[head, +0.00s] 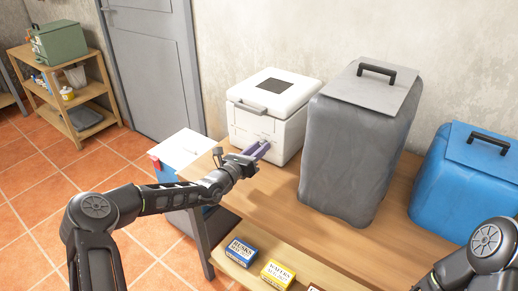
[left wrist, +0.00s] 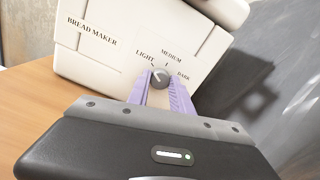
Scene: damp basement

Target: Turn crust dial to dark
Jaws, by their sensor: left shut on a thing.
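The white bread maker (head: 268,122) stands on the wooden table against the wall, with its lid shut. Its front panel (left wrist: 105,70) fills much of the left wrist view, with the words LIGHT, MEDIUM and DARK in an arc around the small grey crust dial (left wrist: 160,77). The dial's pale mark appears to point up and left, toward LIGHT. My left gripper (head: 262,148) reaches the front of the bread maker, and its purple fingers (left wrist: 161,92) are shut on the dial from both sides. In the head view the fingers hide the dial. My right gripper is out of view.
A tall grey covered thing (head: 345,150) stands close to the right of the bread maker, with a blue covered one (head: 465,185) beyond it. Small boxes, one blue (head: 241,251) and one yellow (head: 277,274), lie at the front. Bare table lies before the bread maker.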

